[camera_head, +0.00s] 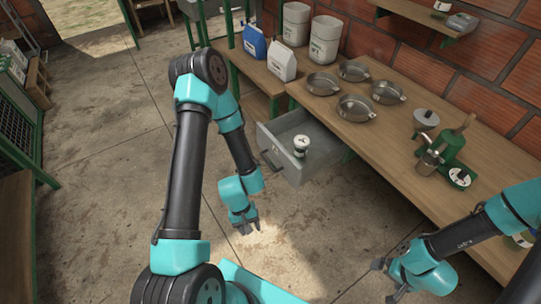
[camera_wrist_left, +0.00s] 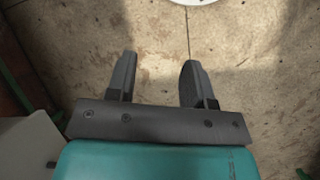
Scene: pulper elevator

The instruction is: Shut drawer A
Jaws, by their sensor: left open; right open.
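A grey drawer (camera_head: 286,168) stands pulled out from under the wooden workbench in the head view; I cannot read a letter on it. Its dark handle (camera_head: 268,161) is on the front face. A small white-topped container (camera_head: 301,146) shows within the drawer's outline. My left gripper (camera_head: 244,228) is open and empty, pointing down in front of the drawer, apart from it. In the left wrist view its two fingers (camera_wrist_left: 157,75) are spread above bare floor. My right gripper (camera_head: 386,280) is open and empty at the lower right, apart from the drawer.
The workbench (camera_head: 385,140) carries several metal pans (camera_head: 357,107), a green hand-cranked machine (camera_head: 450,150) and a lidded pot (camera_head: 426,119). Bags (camera_head: 282,60) and bins (camera_head: 325,40) stand farther back. The concrete floor (camera_head: 110,150) at left is clear.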

